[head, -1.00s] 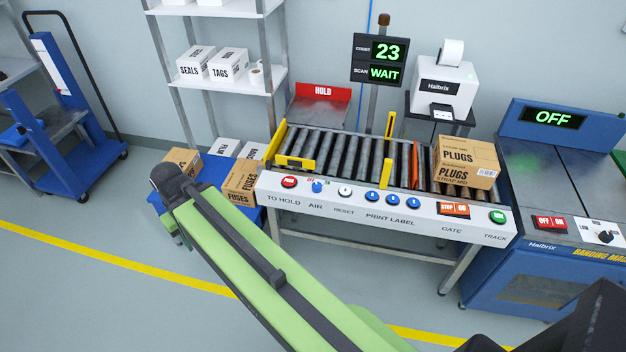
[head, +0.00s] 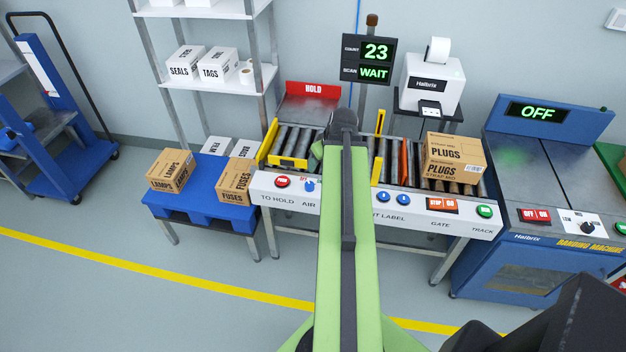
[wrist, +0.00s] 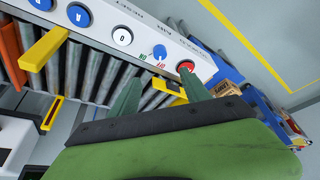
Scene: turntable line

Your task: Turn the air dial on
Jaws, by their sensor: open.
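The air dial (head: 310,186) is a small blue knob on the white front panel, above the word AIR. In the wrist view the air dial (wrist: 160,51) shows beside a red OFF mark and a green ON mark. I cannot tell for sure which mark it points to. My gripper (wrist: 160,84) is open and empty, its two green fingers apart and pointing toward the panel, with the dial beyond the gap between them. In the head view my arm hides most of the gripper and the middle of the panel.
The red TO HOLD button (head: 283,182) sits close beside the dial, and a white reset button (wrist: 122,36) on its other side. A yellow stop (head: 287,162) stands on the rollers behind. A PLUGS box (head: 455,157) is on the conveyor.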

